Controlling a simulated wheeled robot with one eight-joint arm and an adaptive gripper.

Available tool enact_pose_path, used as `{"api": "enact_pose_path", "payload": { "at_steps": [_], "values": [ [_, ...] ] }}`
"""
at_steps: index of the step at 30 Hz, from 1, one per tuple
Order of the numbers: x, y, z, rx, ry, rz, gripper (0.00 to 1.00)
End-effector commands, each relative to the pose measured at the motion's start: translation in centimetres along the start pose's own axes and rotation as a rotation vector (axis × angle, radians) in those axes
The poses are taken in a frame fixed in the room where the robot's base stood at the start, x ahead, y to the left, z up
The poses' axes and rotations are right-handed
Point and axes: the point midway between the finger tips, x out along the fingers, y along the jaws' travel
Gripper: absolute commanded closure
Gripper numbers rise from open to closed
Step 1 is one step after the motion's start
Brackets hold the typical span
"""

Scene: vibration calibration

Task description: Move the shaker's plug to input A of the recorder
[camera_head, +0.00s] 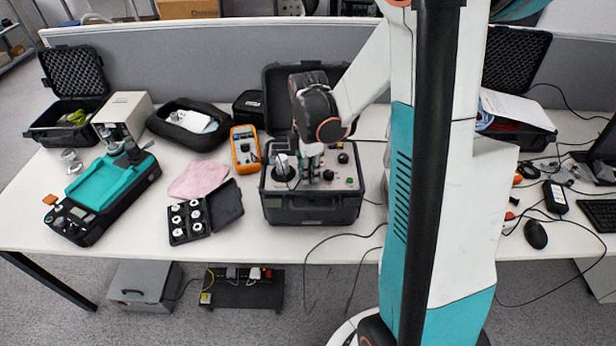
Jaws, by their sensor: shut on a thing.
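A black open case with a light grey control panel (345,178) stands at the middle of the table; it appears to be the shaker unit. Its panel bears a round dark fixture (284,172), knobs and a green button. I cannot make out which device is the recorder, nor any input A label.
Left of the case are an orange multimeter (245,150), a pink cloth (199,178), a black case of weights (226,205) and a teal-topped device (100,182). The raised case lid (283,85) stands behind my gripper. Loose cables hang over the front edge.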

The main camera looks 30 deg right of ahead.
Motion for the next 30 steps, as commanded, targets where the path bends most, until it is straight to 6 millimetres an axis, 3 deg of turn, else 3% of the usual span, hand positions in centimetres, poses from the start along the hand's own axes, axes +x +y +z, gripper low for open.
{"api": "enact_pose_path", "payload": {
  "at_steps": [10, 11, 13, 14, 30],
  "values": [
    [0.00, -0.01, -0.03, -0.093, 0.000, 0.000, 1.00],
    [-0.01, -0.01, -0.03, -0.093, 0.000, 0.000, 0.82],
    [0.00, -0.01, -0.02, -0.093, 0.000, 0.000, 0.66],
    [-0.01, 0.00, -0.02, -0.093, 0.000, 0.000, 0.63],
    [-0.71, 0.01, -0.01, -0.091, 0.000, 0.000, 0.63]
  ]
}}
